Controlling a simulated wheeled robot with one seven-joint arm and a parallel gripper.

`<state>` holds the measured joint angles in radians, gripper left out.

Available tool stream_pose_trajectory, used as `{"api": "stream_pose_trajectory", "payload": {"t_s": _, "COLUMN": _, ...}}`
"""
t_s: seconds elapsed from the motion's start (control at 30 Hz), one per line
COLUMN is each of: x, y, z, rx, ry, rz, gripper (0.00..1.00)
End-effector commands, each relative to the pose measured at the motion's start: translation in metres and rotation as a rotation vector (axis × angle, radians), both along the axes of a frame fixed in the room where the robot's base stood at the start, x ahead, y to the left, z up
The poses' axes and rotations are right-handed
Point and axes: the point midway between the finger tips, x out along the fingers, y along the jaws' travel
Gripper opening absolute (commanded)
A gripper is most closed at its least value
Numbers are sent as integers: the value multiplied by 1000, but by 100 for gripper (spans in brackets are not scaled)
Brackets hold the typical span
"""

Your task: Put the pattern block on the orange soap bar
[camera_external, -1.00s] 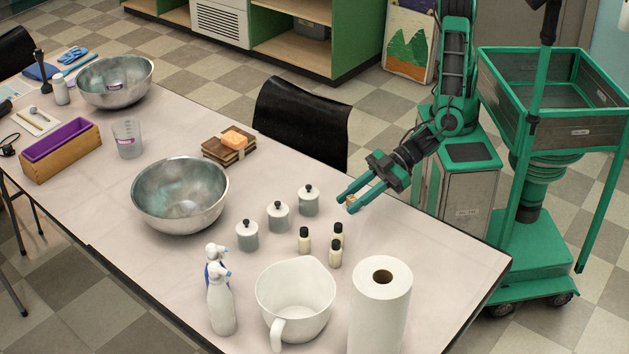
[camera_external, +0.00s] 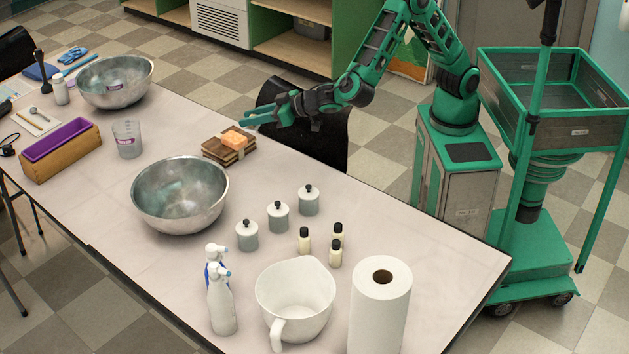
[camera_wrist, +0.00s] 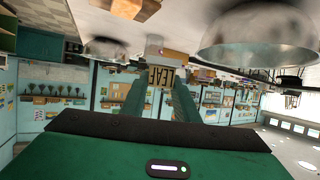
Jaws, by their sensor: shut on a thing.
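The orange soap bar (camera_external: 235,139) lies on a brown wooden soap dish (camera_external: 216,151) near the table's far edge. In the wrist view, which is upside down, the dish (camera_wrist: 125,9) shows at the top with the orange soap bar (camera_wrist: 149,7) at the picture's edge. My gripper (camera_external: 246,118) is above and just behind the soap, apart from it. The block cannot be made out clearly in the external view.
A large steel bowl (camera_external: 180,197) stands in front of the dish. A measuring beaker (camera_external: 127,139) and a wooden mould with a purple liner (camera_external: 61,150) are to the left. Lidded jars (camera_external: 278,216) stand to the right. A black chair (camera_external: 325,147) is behind the table under my arm.

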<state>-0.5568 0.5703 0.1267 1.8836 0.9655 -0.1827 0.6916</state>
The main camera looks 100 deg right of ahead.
Motion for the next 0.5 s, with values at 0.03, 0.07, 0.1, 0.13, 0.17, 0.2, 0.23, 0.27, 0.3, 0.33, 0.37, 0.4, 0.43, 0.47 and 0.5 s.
{"api": "stream_pose_trajectory", "payload": {"t_s": 0.03, "x": 3, "y": -10, "z": 1, "rx": 2, "ry": 0, "rz": -19, "gripper": 6}}
{"api": "stream_pose_trajectory", "payload": {"t_s": 0.07, "x": 4, "y": -14, "z": 1, "rx": 3, "ry": 1, "rz": -28, "gripper": 6}}
{"api": "stream_pose_trajectory", "payload": {"t_s": 0.1, "x": 5, "y": -19, "z": 2, "rx": 4, "ry": 1, "rz": -37, "gripper": 6}}
{"api": "stream_pose_trajectory", "payload": {"t_s": 0.13, "x": 7, "y": -22, "z": 2, "rx": 3, "ry": 1, "rz": -42, "gripper": 6}}
{"api": "stream_pose_trajectory", "payload": {"t_s": 0.17, "x": 8, "y": -25, "z": 1, "rx": 3, "ry": 1, "rz": -46, "gripper": 6}}
{"api": "stream_pose_trajectory", "payload": {"t_s": 0.2, "x": 9, "y": -29, "z": 0, "rx": 3, "ry": 1, "rz": -50, "gripper": 6}}
{"api": "stream_pose_trajectory", "payload": {"t_s": 0.23, "x": 11, "y": -32, "z": -2, "rx": 3, "ry": 2, "rz": -52, "gripper": 6}}
{"api": "stream_pose_trajectory", "payload": {"t_s": 0.27, "x": 13, "y": -36, "z": -4, "rx": 2, "ry": 2, "rz": -54, "gripper": 6}}
{"api": "stream_pose_trajectory", "payload": {"t_s": 0.3, "x": 16, "y": -42, "z": -8, "rx": 2, "ry": 1, "rz": -55, "gripper": 6}}
{"api": "stream_pose_trajectory", "payload": {"t_s": 0.33, "x": 19, "y": -46, "z": -12, "rx": 2, "ry": 2, "rz": -55, "gripper": 6}}
{"api": "stream_pose_trajectory", "payload": {"t_s": 0.37, "x": 22, "y": -51, "z": -16, "rx": 2, "ry": 3, "rz": -54, "gripper": 6}}
{"api": "stream_pose_trajectory", "payload": {"t_s": 0.4, "x": 26, "y": -58, "z": -20, "rx": 1, "ry": 2, "rz": -54, "gripper": 6}}
{"api": "stream_pose_trajectory", "payload": {"t_s": 0.43, "x": 29, "y": -64, "z": -24, "rx": 1, "ry": 2, "rz": -54, "gripper": 6}}
{"api": "stream_pose_trajectory", "payload": {"t_s": 0.47, "x": 32, "y": -68, "z": -27, "rx": 2, "ry": 3, "rz": -53, "gripper": 6}}
{"api": "stream_pose_trajectory", "payload": {"t_s": 0.5, "x": 37, "y": -75, "z": -32, "rx": 1, "ry": 2, "rz": -54, "gripper": 6}}
